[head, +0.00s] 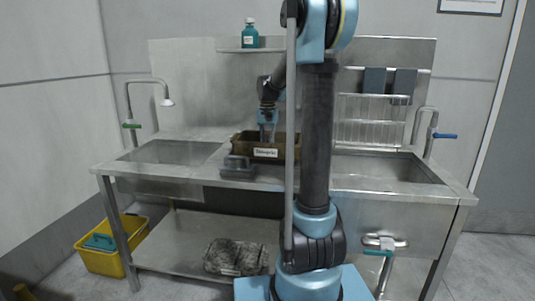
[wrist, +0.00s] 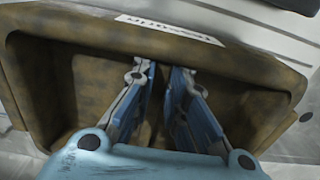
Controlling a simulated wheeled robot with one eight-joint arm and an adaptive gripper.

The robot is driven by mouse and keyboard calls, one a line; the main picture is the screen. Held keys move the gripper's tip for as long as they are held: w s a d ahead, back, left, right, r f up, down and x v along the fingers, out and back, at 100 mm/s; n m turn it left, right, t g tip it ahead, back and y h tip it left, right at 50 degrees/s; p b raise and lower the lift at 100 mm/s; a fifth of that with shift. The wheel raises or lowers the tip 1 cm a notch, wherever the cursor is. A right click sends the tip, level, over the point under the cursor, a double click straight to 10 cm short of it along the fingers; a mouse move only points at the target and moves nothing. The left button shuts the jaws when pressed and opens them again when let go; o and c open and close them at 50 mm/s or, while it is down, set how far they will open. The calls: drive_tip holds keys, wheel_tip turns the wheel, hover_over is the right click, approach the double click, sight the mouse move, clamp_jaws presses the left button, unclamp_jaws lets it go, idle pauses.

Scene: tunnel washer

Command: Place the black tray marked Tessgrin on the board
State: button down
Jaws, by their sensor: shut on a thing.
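A tray (head: 241,146) with a white label at its front is over the middle of the steel counter, between the two basins. Its label seems to read Tessgrin; the tray looks mottled dark brown rather than black. I cannot tell if it touches the counter. My gripper (head: 268,134) reaches down into it from above. In the wrist view, the fingers (wrist: 160,95) are inside the tray (wrist: 50,85), shut on what looks like its middle divider. The label is at the top edge there. My arm hides the tray's right end. I cannot pick out the board with certainty.
A small grey object (head: 237,168) stands in front of the tray. A mottled grey, labelled bin (head: 235,256) lies on the lower shelf. Basins with taps (head: 172,152) flank the counter. A teal bottle (head: 250,36) stands on the upper shelf; a yellow bucket (head: 105,262) is on the floor.

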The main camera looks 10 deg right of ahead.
drive_tip(key=shift+s+f, duration=0.1)
drive_tip(key=shift+f, duration=1.6)
drive_tip(key=c, duration=1.6)
unclamp_jaws()
drive_tip(key=shift+f, duration=0.1)
wheel_tip(320, 180, up, 12)
drive_tip(key=shift+r, duration=0.1)
drive_tip(key=s+d+f+n, duration=0.1)
drive_tip(key=s+f, duration=0.6)
drive_tip(key=s, duration=0.5)
drive_tip(key=s+d+f+n+t, duration=0.1)
drive_tip(key=s+f, duration=0.6)
drive_tip(key=s, duration=0.5)
drive_tip(key=s+d+f+n+t, duration=0.1)
drive_tip(key=s+f, duration=0.6)
drive_tip(key=s, duration=0.5)
drive_tip(key=shift+f+n, duration=0.3)
drive_tip(key=shift+n, duration=0.1)
